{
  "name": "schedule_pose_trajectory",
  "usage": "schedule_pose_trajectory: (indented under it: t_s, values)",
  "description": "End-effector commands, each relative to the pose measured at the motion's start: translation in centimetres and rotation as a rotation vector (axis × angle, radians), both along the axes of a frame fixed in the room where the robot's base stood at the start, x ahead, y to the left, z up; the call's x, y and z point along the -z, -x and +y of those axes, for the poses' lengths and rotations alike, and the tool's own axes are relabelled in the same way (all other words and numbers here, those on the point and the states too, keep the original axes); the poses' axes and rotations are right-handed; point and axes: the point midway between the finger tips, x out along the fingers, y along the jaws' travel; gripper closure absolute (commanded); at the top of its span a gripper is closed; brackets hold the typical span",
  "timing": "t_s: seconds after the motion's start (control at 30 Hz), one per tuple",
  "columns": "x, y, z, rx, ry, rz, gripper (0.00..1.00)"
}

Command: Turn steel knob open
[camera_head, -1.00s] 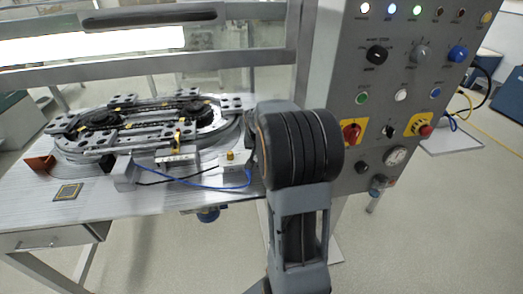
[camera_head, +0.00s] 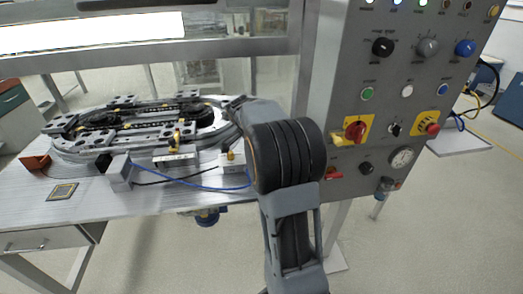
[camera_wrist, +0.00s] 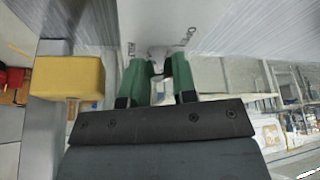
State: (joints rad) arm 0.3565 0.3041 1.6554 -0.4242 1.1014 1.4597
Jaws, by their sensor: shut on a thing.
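In the wrist view my gripper (camera_wrist: 161,75) has its two green fingers closed around a small pale metallic piece (camera_wrist: 167,68), which appears to be the steel knob. The fingers hide most of it, so its turn angle cannot be read. A pale grey surface lies just beyond the fingertips. In the head view my own dark arm covers the gripper and whatever it holds, beside the panel's left edge.
The grey control panel (camera_head: 343,70) carries several knobs and buttons, and a red switch (camera_head: 355,130) on yellow. The table at left bears the ring track (camera_head: 135,128). A yellow block (camera_wrist: 68,78) is close left of the fingers.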

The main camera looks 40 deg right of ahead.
Motion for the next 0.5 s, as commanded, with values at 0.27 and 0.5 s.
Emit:
schedule_pose_trajectory:
  t_s: [0.27,0.5]
  values:
    - [0.02,0.02,-0.11,0.127,0.001,0.003,0.98]
    - [0.03,0.03,-0.12,0.171,0.0,0.003,0.98]
